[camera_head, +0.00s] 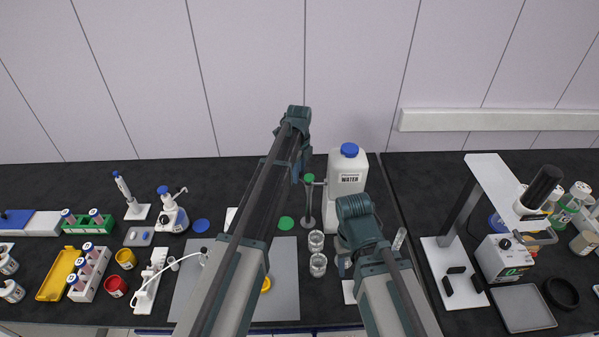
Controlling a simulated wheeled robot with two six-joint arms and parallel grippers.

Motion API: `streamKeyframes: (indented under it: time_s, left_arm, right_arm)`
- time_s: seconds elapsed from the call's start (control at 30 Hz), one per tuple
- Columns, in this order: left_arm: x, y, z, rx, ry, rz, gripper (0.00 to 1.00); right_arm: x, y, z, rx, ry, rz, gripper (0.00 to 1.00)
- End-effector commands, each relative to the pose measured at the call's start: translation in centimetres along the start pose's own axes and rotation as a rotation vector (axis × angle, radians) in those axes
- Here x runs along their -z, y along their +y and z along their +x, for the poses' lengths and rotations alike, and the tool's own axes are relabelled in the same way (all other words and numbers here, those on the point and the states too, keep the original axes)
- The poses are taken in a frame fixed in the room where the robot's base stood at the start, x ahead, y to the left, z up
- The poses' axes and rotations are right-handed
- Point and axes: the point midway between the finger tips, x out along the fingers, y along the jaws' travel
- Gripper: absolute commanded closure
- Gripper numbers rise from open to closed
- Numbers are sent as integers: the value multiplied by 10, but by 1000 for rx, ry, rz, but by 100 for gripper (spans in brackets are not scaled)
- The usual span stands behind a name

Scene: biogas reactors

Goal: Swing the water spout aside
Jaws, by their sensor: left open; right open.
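A white jug labelled WATER (346,186), with a blue cap, stands upright at the back of the black bench, right of centre. The water spout (308,205) is a slim grey upright with a green top, just left of the jug. It appears joined to the jug near the label. My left gripper (296,172) is at the far end of the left arm, close to the left of the spout. Whether it touches cannot be told, and its fingers are mostly hidden. My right gripper (345,266) is low in front of the jug, largely hidden by its arm.
Two clear glasses (317,252) stand in front of the spout. A green lid (286,223) lies to its left. A grey mat (284,253) lies under the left arm. A white stand (470,210) and a hotplate stand right.

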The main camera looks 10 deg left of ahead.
Motion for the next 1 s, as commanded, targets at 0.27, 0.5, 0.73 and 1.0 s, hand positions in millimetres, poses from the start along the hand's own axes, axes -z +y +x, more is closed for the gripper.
streamKeyframes:
  time_s: [0.27,0.5,0.73,1.0]
  left_arm:
    - [0,0,-12,0,0,0,57]
    - [0,0,-40,0,0,0,57]
    - [0,0,-67,0,0,0,57]
    - [0,0,-76,0,0,0,57]
  right_arm:
    - [-1,1,-12,0,0,2,50]
    - [-2,4,-40,1,0,6,50]
    - [-4,6,-66,2,-1,7,50]
    - [-5,7,-75,2,-2,5,50]
